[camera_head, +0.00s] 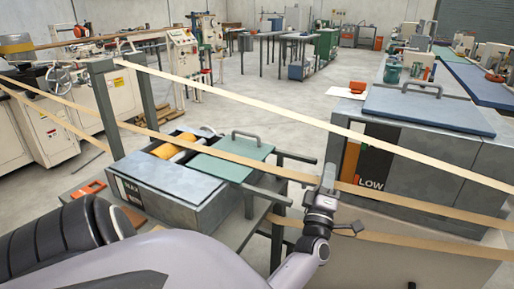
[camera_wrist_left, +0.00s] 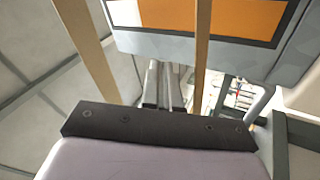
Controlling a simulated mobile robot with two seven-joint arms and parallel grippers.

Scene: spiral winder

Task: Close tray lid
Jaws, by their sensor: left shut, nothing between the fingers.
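The tray (camera_head: 190,208), a grey box with a dark label on its front, stands left of centre in the head view. Its green lid (camera_head: 232,158) with a dark handle (camera_head: 247,137) lies flat toward the right, over dark rails. An opening beside the lid shows yellow rollers (camera_head: 176,147) inside. My left gripper (camera_head: 328,178) points up, right of the lid and apart from it. It is shut and empty, and its fingers (camera_wrist_left: 164,85) also show in the left wrist view. My right gripper is not in view.
Long tan strips (camera_head: 290,108) cross the scene in front of the tray and close to my left gripper. A large grey cabinet (camera_head: 420,180) marked LOW, with a blue top, stands at right. An orange panel (camera_wrist_left: 225,18) is close in the wrist view.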

